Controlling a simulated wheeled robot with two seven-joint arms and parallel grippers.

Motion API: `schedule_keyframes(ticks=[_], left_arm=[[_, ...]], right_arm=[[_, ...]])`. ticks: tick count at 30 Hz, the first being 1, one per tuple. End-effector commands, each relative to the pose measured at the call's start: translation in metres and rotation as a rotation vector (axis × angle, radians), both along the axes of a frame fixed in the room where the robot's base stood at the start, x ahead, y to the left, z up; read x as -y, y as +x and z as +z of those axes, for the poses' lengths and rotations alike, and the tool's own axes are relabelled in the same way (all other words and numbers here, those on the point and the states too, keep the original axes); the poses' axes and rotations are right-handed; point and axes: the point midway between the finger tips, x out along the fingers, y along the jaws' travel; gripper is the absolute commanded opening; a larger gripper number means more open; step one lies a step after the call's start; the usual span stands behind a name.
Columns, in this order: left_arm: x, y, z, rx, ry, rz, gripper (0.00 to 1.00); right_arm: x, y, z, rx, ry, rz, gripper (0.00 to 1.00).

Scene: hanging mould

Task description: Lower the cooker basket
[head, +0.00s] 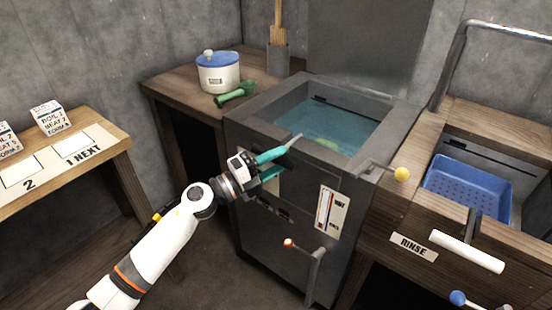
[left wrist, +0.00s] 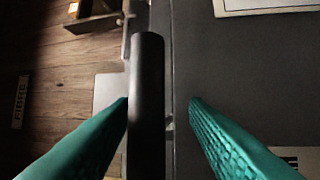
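The cooker (head: 258,131) is a dark grey box with an open vat of blue-green water (head: 335,122). A pale green patch (head: 326,144) shows in the water near the front rim. I cannot make out a basket in the vat. My left gripper (head: 290,153), with teal fingers, is at the cooker's front top edge. In the left wrist view, its fingers (left wrist: 160,102) are apart, on either side of a dark round bar (left wrist: 148,75). The bar lies closer to the left finger; whether they touch is unclear. My right gripper is not in view.
A yellow-knobbed lever (head: 401,174) and a red-knobbed lever (head: 289,243) are on the cooker. Right of it, a blue perforated basket (head: 466,190) sits in the rinse basin.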

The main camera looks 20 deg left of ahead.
Motion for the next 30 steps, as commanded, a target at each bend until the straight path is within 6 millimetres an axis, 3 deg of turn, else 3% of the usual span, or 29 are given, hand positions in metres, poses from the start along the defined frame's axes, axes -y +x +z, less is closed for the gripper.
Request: schedule_keyframes(ticks=[10, 15, 24, 30], left_arm=[[-0.008, -0.007, 0.0, 0.003, -0.003, 0.003, 0.41], [-0.029, -0.03, -0.007, 0.0, -0.002, 0.003, 0.41], [-0.069, -0.073, -0.017, 0.0, -0.001, 0.003, 0.41], [-0.08, -0.086, -0.02, 0.002, -0.001, 0.002, 0.41]], right_arm=[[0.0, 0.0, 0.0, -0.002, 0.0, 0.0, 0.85], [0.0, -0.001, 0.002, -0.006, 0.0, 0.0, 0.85], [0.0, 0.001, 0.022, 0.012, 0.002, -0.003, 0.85], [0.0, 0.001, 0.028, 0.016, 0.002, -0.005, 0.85]])
